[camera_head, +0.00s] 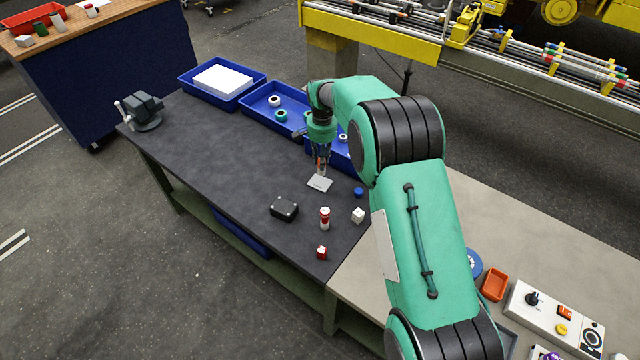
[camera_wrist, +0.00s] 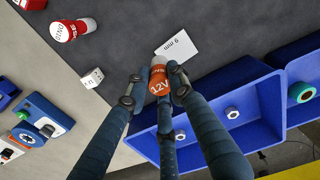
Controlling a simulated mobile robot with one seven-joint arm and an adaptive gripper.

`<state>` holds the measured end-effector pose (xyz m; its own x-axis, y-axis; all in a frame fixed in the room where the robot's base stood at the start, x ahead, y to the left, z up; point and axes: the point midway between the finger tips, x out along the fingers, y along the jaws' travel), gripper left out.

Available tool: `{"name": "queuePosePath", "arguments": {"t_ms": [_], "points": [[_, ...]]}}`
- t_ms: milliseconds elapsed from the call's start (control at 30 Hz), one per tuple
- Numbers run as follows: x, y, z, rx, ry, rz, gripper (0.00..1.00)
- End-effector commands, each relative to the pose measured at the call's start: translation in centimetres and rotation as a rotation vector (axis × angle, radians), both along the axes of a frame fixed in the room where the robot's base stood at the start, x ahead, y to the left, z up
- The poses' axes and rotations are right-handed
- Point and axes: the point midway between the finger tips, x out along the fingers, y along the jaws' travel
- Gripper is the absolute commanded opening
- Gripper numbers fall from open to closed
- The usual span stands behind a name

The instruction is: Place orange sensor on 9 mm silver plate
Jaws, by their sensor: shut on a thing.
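My gripper (camera_wrist: 161,82) is shut on the orange sensor (camera_wrist: 158,81), a small cylinder with a pale top and a "12V" label. The silver plate (camera_wrist: 177,47), marked "9 mm", lies on the dark table just beyond the fingertips in the wrist view. In the head view my gripper (camera_head: 321,172) is above the plate (camera_head: 320,184), close to its back edge. The sensor is mostly hidden by the fingers there. I cannot tell the exact gap between sensor and plate.
A red-and-white cylinder (camera_head: 325,218), white cube (camera_head: 358,216), red cube (camera_head: 321,252), black box (camera_head: 284,209) and blue piece (camera_head: 358,191) stand near the plate. Blue bins (camera_head: 246,112) line the back edge. A vise (camera_head: 143,110) is at far left. The table's left middle is clear.

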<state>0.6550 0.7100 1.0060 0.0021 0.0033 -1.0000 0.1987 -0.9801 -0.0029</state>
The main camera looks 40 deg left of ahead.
Motion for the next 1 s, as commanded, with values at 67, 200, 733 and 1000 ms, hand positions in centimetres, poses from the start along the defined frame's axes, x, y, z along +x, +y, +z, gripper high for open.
{"name": "queuePosePath", "arguments": {"t_ms": [67, 200, 733, 1000], "points": [[0.0, 0.0, 0.1, 0.001, -0.001, 0.000, 0.00], [0.0, 0.0, 0.0, 0.000, 0.000, 0.000, 0.00], [0.0, 0.0, -5.8, 0.000, -0.001, 0.000, 0.00], [0.0, 0.0, -6.2, 0.001, -0.001, 0.000, 0.00]]}}
